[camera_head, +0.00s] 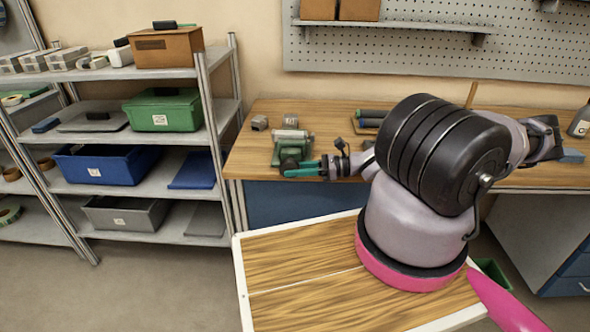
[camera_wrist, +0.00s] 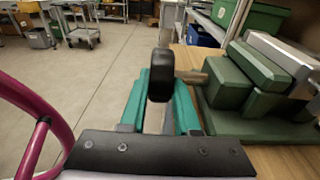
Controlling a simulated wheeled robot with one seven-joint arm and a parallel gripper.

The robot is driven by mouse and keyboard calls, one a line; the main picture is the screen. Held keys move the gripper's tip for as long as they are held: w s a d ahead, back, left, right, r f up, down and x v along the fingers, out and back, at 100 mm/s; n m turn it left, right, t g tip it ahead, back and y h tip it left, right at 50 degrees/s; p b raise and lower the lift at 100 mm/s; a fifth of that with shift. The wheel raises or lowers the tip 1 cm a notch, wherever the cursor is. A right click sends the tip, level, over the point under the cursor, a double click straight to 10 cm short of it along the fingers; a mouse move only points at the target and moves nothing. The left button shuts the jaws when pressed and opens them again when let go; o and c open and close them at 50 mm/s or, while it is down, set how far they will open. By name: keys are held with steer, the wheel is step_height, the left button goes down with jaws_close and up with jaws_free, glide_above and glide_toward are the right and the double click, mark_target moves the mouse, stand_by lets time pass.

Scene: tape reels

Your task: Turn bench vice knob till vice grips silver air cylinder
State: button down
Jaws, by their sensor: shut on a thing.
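The green bench vice (camera_head: 289,152) stands near the front left edge of the workbench. In the wrist view its green body (camera_wrist: 232,86) is at the right. The silver air cylinder (camera_wrist: 279,50) lies at its jaws; whether both jaws touch it I cannot tell. A black knob (camera_wrist: 162,70) sits on a short shaft from the vice's side. My gripper (camera_wrist: 160,92) has its teal fingers on both sides of the knob and is shut on it. In the head view my gripper (camera_head: 300,170) reaches the vice from the right, and the knob is hard to make out.
The wooden workbench (camera_head: 340,110) carries small grey parts (camera_head: 260,122) behind the vice. A shelf rack with a green bin (camera_head: 163,110) and a blue bin (camera_head: 106,164) stands to the left. In the wrist view open floor (camera_wrist: 105,75) lies left of the knob.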

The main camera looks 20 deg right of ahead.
steer(key=shift+f+y, duration=0.2)
steer(key=shift+y, duration=0.1)
stand_by(0.4)
steer(key=c, duration=0.6)
jaws_free()
steer(key=shift+c, duration=0.2)
steer(key=v, duration=1)
steer(key=shift+d, duration=0.35)
steer(key=shift+s, duration=0.15)
